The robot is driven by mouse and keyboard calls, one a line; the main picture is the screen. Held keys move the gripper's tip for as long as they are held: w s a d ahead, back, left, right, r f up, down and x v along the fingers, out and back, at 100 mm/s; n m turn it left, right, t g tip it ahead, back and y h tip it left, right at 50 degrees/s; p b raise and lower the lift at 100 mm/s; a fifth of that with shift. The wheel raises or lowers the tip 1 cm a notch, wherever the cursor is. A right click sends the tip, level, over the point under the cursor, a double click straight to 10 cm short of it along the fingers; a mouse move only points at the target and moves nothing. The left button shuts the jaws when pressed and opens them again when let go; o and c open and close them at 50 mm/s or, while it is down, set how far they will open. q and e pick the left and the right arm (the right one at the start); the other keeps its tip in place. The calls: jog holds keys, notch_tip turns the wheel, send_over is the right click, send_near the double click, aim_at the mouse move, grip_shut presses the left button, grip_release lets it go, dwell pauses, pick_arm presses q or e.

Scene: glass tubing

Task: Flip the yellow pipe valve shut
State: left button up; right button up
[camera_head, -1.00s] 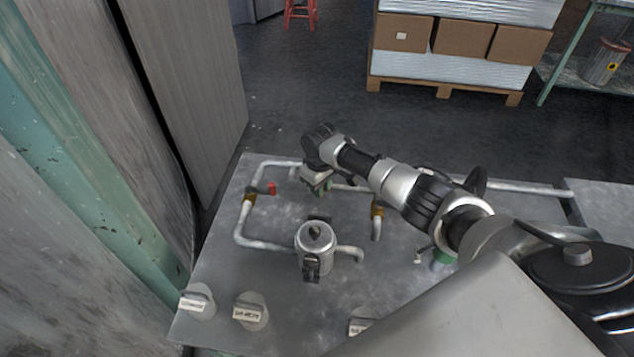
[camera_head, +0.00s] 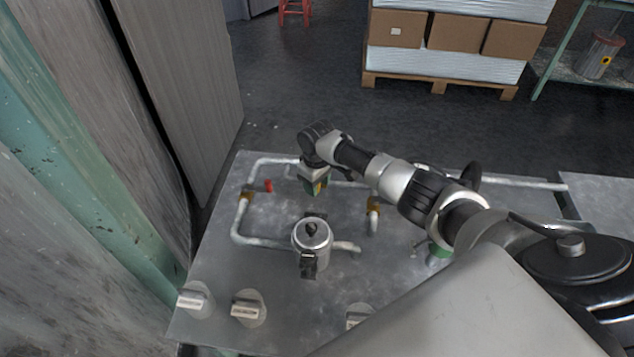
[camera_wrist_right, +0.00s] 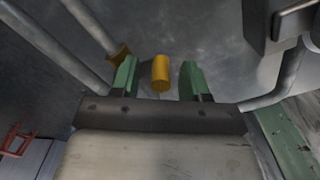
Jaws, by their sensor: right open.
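The yellow valve handle (camera_wrist_right: 160,72) is a short yellow cylinder in the right wrist view. It lies between the two green fingertips of my right gripper (camera_wrist_right: 157,79), with a gap on each side. In the head view, my right gripper (camera_head: 315,184) hangs over the back pipe of the bench, and a bit of yellow shows at its fingertips. The gripper is open. The valve's body and the handle's base are mostly hidden by the gripper. My left gripper is out of view.
Grey pipes with brass fittings (camera_head: 374,204) run around the metal bench (camera_head: 280,295). A red handle (camera_head: 268,186) sits left of the gripper. A metal pot with black handles (camera_head: 312,236) stands in front. Labelled knobs (camera_head: 248,308) line the front edge. Tall grey panels (camera_head: 180,90) rise at left.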

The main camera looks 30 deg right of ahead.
notch_tip(320, 180, up, 11)
jog(key=shift+f+p, duration=0.1)
jog(key=shift+p, duration=0.4)
dwell(0.3)
